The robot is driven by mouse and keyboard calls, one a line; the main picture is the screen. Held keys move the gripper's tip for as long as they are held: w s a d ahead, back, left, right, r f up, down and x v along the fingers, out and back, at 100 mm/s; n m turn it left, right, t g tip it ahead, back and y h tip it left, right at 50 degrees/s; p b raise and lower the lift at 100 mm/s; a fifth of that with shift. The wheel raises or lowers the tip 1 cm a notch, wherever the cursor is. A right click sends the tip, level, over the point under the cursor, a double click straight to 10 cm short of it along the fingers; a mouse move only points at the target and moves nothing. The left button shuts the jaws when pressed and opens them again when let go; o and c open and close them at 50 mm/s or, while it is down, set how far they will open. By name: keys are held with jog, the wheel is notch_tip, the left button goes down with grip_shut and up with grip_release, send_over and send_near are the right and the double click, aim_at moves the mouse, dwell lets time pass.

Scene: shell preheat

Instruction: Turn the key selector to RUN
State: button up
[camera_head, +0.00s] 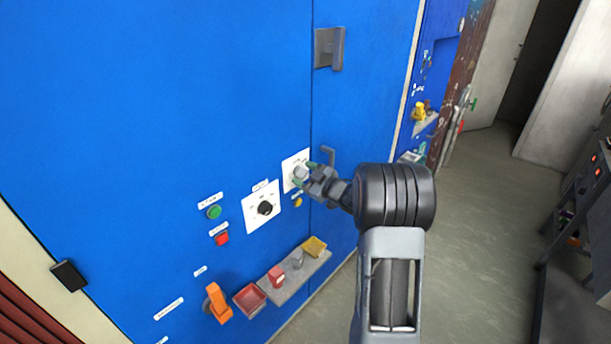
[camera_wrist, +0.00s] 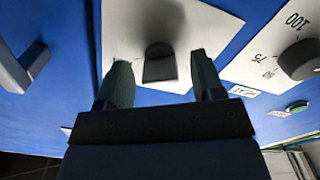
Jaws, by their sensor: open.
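The key selector (camera_head: 299,172) is a grey knob on a white plate (camera_head: 289,163) on the blue cabinet front. In the wrist view the selector (camera_wrist: 160,64) shows as a dark, rounded knob on its white plate. My gripper (camera_head: 309,175) is at the plate, partly covering it in the head view. In the wrist view my gripper (camera_wrist: 162,84) has its two green-tipped fingers apart, one on each side of the knob, with gaps showing. Which marking the selector points to cannot be read.
A black dial (camera_head: 265,208) on a white plate is left of the selector, with a green button (camera_head: 214,212) and a red button (camera_head: 222,238) farther left. A grey door handle (camera_head: 329,48) is above. A grey shelf (camera_head: 300,275) with small coloured items juts out below.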

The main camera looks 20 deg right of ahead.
jog(key=b+v, duration=0.1)
jog(key=v, duration=1.2)
jog(key=shift+s, duration=0.35)
jog(key=shift+d, duration=0.1)
